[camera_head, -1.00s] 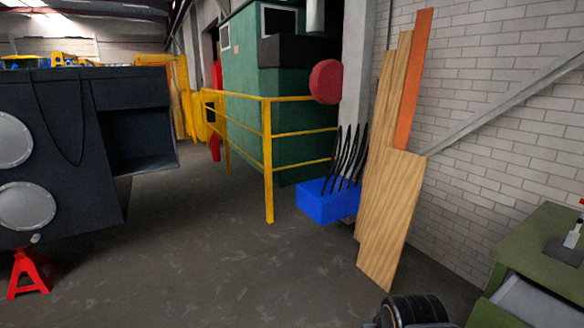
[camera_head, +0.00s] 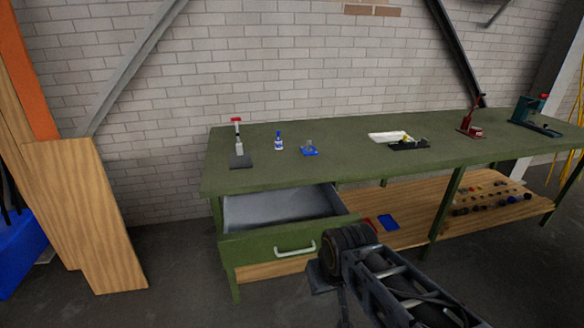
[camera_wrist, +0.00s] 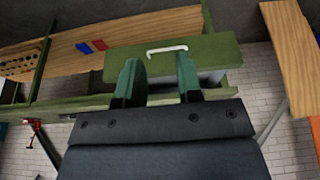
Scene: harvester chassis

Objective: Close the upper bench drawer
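The upper bench drawer (camera_head: 250,250) has a green front with a pale bar handle (camera_head: 295,250). It stands pulled out from under the left end of the green bench, and its grey inside looks empty. In the wrist view the bench appears upside down. There the drawer front (camera_wrist: 210,50) and the handle (camera_wrist: 167,49) show beyond my gripper (camera_wrist: 158,72). My gripper's two green fingers are spread apart with nothing between them. They look apart from the handle. In the head view my arm covers the area just right of the drawer, and the fingers cannot be made out.
The bench top (camera_head: 340,150) carries a blue-and-white bottle (camera_head: 279,141), a white tray (camera_head: 386,137) and a red tool (camera_head: 470,122). Wooden boards (camera_head: 85,210) lean left. Floor between boards and bench is clear.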

